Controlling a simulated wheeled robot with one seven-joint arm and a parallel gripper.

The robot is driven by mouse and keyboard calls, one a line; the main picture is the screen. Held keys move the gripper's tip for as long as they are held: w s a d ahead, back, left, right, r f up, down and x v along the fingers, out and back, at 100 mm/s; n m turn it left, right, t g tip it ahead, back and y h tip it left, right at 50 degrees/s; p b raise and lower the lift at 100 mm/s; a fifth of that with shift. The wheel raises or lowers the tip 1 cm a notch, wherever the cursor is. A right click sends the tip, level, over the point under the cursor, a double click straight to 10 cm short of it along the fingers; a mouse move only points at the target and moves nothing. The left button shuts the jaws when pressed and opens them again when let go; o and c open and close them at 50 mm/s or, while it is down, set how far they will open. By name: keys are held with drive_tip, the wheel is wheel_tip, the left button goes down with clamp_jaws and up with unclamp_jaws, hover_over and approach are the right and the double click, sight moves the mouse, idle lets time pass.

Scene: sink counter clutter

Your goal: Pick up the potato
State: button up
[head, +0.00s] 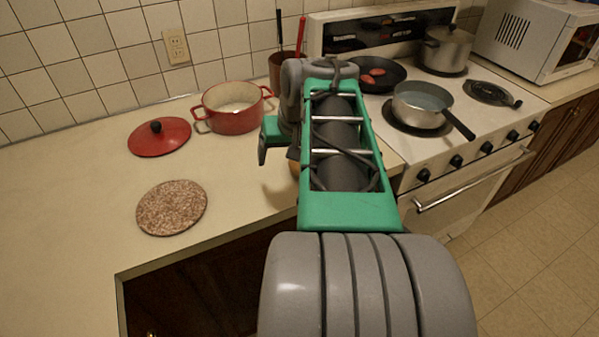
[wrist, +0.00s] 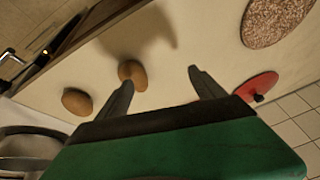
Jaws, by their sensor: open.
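In the wrist view, two brown rounded things lie on the counter, both potato-like. One (wrist: 132,73) is beside the tip of my gripper's left finger, and the other (wrist: 77,101) is further left. I cannot tell for sure which is the potato. My gripper (wrist: 161,76) is open, with its fingers wide apart and nothing held between them. Bare counter shows between the fingertips. In the head view, my arm reaches over the counter and hides most of this area; only a small tan edge (head: 294,168) shows beside it.
A red pot (head: 233,118), its red lid (head: 160,137) and a speckled round mat (head: 171,208) are on the counter to the left. The stove with a saucepan (head: 421,104) and a frying pan (head: 384,88) is at the right. The front-left counter is clear.

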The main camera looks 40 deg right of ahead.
drive_tip(key=shift+m+h, duration=0.3)
drive_tip(key=shift+m, duration=0.4)
drive_tip(key=d, duration=0.1)
drive_tip(key=s+d, duration=0.1)
drive_tip(key=d, duration=0.1)
drive_tip(key=s+d, duration=0.1)
drive_tip(key=d, duration=0.1)
drive_tip(key=shift+d+r, duration=0.1)
drive_tip(key=shift+d, duration=0.1)
drive_tip(key=x, duration=0.7)
drive_tip(key=shift+w+d+f, duration=0.1)
drive_tip(key=shift+d+f, duration=0.05)
drive_tip(key=shift+f, duration=0.05)
drive_tip(key=c, duration=1.5)
drive_tip(key=shift+c, duration=0.5)
drive_tip(key=shift+r, duration=0.15)
